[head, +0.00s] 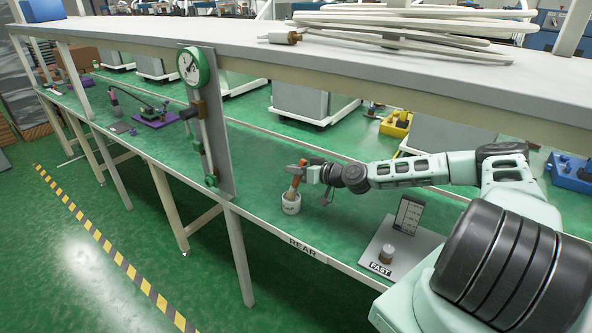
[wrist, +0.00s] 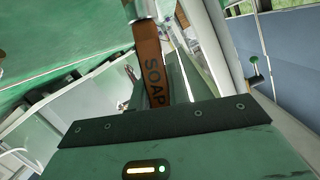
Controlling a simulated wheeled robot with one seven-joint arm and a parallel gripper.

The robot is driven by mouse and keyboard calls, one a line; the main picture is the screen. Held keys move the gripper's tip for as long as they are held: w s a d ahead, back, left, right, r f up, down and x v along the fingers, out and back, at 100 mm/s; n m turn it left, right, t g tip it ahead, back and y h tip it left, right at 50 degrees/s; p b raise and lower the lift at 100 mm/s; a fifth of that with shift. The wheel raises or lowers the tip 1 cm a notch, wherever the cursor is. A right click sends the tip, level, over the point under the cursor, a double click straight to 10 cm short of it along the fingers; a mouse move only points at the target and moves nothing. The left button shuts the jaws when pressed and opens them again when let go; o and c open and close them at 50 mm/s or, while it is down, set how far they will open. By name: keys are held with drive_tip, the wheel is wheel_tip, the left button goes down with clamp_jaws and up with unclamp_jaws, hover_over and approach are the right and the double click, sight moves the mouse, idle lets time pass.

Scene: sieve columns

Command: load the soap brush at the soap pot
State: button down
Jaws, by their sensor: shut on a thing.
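The soap brush (head: 294,187) has an orange-brown handle and stands nearly upright, slightly tilted. My gripper (head: 305,172) is shut on its handle. In the wrist view, the brown brush handle (wrist: 151,68) shows the word SOAP, with a metal band at the top edge. The soap pot (head: 291,204) is a small white cup on the green bench, directly below the brush. The brush's lower end meets the pot's mouth in the head view. The bristles are hidden, and I cannot tell how deep they are.
A plate marked FAST (head: 380,269) with a small white knob stands to the right, near the REAR label (head: 302,247). A green-rimmed gauge (head: 193,66) on an upright post is to the left. A shelf (head: 330,58) with white hoops overhangs the bench.

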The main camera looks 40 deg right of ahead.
drive_tip(key=shift+f+b, duration=0.6)
drive_tip(key=shift+b, duration=0.3)
idle(2.2)
wheel_tip(320, 180, up, 7)
drive_tip(key=p, duration=0.3)
drive_tip(key=shift+r, duration=0.15)
idle(0.4)
drive_tip(key=shift+s, duration=0.1)
idle(0.8)
